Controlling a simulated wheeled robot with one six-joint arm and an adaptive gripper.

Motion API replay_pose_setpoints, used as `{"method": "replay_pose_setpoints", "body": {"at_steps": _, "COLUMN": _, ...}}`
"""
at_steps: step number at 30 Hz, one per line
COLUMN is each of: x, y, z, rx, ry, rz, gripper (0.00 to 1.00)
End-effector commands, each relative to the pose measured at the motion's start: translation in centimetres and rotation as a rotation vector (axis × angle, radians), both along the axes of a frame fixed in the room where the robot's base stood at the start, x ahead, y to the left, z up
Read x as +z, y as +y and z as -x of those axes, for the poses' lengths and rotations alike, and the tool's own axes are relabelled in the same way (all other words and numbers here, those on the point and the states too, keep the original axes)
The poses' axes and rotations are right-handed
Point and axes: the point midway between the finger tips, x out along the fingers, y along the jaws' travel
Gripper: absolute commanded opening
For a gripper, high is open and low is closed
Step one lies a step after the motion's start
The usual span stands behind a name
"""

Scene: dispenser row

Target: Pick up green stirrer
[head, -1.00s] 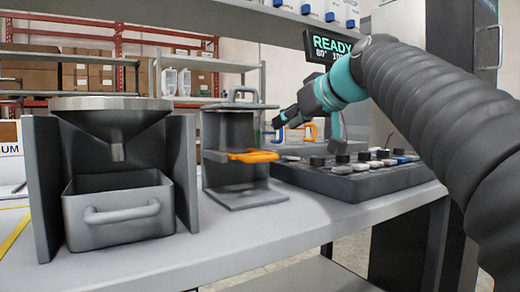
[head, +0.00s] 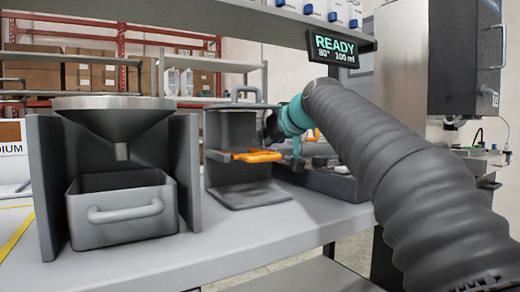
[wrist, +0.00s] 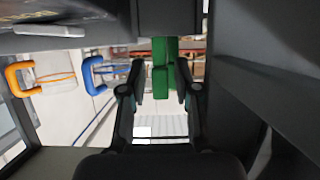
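The green stirrer (wrist: 160,82) shows in the wrist view as an upright green shape, centred between my two fingers. My gripper (wrist: 160,88) is open, with a visible gap on each side of the green shape. How far the stirrer lies from the fingertips along the view is hard to tell. In the head view my gripper (head: 272,128) is small and partly hidden, beside the grey stand at the back of the bench. I cannot make out the green stirrer in the head view.
An orange handle (wrist: 22,78) and a blue handle (wrist: 98,74) are left of my gripper in the wrist view. In the head view, a grey stand with an orange fork (head: 258,156) is close to my gripper. A funnel (head: 120,118) stands above a grey drawer (head: 122,212) at left.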

Motion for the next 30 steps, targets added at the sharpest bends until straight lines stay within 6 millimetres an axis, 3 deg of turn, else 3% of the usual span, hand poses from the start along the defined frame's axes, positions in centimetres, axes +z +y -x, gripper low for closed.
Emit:
{"method": "replay_pose_setpoints", "body": {"at_steps": 8, "x": -0.2, "y": 0.3, "z": -0.5, "rx": -0.001, "ry": -0.002, "rz": 0.0, "gripper": 0.31}}
{"method": "replay_pose_setpoints", "body": {"at_steps": 12, "x": -0.2, "y": 0.3, "z": -0.5, "rx": -0.001, "ry": -0.002, "rz": 0.001, "gripper": 0.04}}
{"method": "replay_pose_setpoints", "body": {"at_steps": 23, "x": -0.1, "y": 0.3, "z": -0.5, "rx": -0.001, "ry": -0.002, "rz": 0.001, "gripper": 0.03}}
{"method": "replay_pose_setpoints", "body": {"at_steps": 30, "x": 1.8, "y": 0.3, "z": -0.5, "rx": 0.0, "ry": -0.003, "rz": 0.001, "gripper": 0.03}}
